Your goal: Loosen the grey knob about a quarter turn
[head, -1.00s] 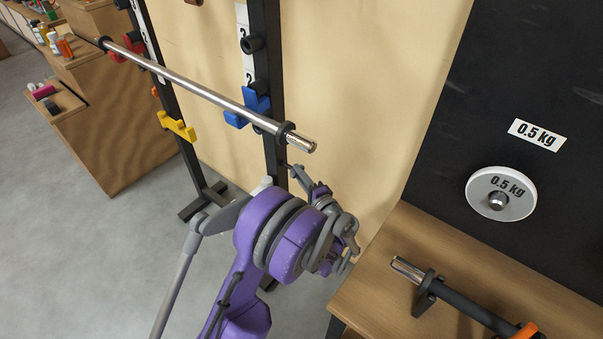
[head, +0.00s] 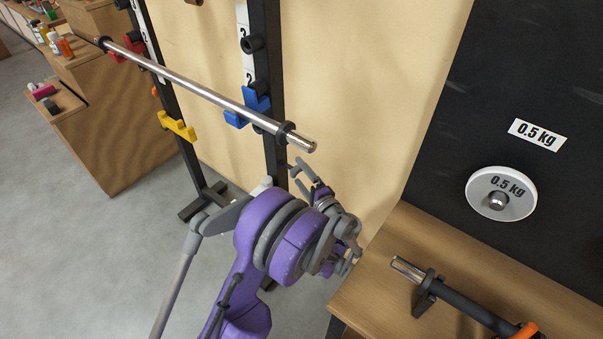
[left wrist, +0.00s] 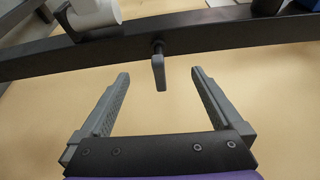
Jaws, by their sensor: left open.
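The grey knob (left wrist: 158,72) is a small flat paddle on a short stem. In the left wrist view it sticks out from a black upright of the rack, with its flat end toward me. My left gripper (left wrist: 160,75) is open, with one finger on each side of the knob and visible gaps to both. In the head view the left gripper (head: 300,175) is beside the near rack upright (head: 268,60), below the end of the bar. The knob cannot be made out there. My right gripper is not in view.
A chrome bar (head: 200,90) lies across the rack just above my left gripper. A blue hook (head: 250,105) and a yellow hook (head: 178,126) are on the uprights. A wooden bench (head: 385,300) with a dumbbell bar (head: 460,308) stands at the right.

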